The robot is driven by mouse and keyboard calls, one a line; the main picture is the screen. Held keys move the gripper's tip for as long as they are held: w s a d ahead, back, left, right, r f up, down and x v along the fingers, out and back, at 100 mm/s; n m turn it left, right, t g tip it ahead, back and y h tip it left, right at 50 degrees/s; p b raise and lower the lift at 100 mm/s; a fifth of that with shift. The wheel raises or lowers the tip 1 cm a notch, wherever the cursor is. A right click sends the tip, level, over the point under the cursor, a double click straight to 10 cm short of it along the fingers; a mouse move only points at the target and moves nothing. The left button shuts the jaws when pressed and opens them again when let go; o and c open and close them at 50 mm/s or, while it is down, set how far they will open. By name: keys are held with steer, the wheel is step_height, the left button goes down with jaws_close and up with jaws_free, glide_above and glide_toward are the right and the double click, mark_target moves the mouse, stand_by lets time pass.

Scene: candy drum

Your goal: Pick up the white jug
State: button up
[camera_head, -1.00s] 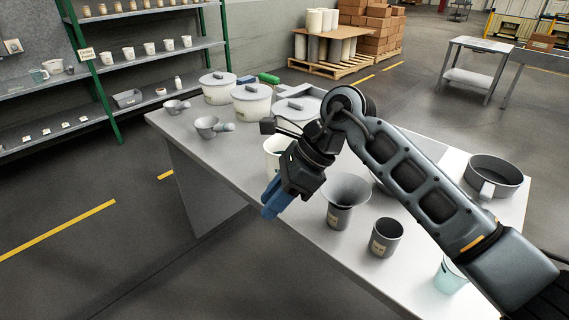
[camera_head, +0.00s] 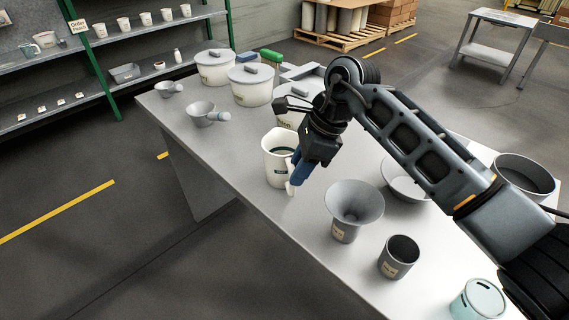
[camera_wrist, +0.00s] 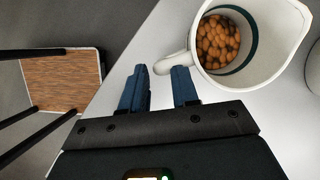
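The white jug (camera_head: 274,163) stands upright on the grey table, with a dark green band inside. The wrist view shows the jug (camera_wrist: 275,72) from above, holding many small orange-brown balls. Its handle (camera_wrist: 177,62) points left toward my fingers. My gripper (camera_head: 297,174) is beside the jug on its handle side, partly covering it in the head view. The two blue fingers (camera_wrist: 160,84) are apart with nothing held between them. The handle's end lies just at the fingertips, near the right finger; I cannot tell whether they touch.
A grey funnel-topped container (camera_head: 354,208) and a grey cup (camera_head: 398,257) stand right of my gripper. A grey bowl (camera_head: 404,182) sits under my arm. Lidded white pots (camera_head: 250,86) stand behind the jug. The table's front edge is close, with open floor beyond.

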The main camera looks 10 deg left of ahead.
mark_target(292, 198)
steer(key=shift+x, duration=1.85)
steer(key=shift+d, duration=0.1)
steer(key=shift+c, duration=0.3)
jaws_close()
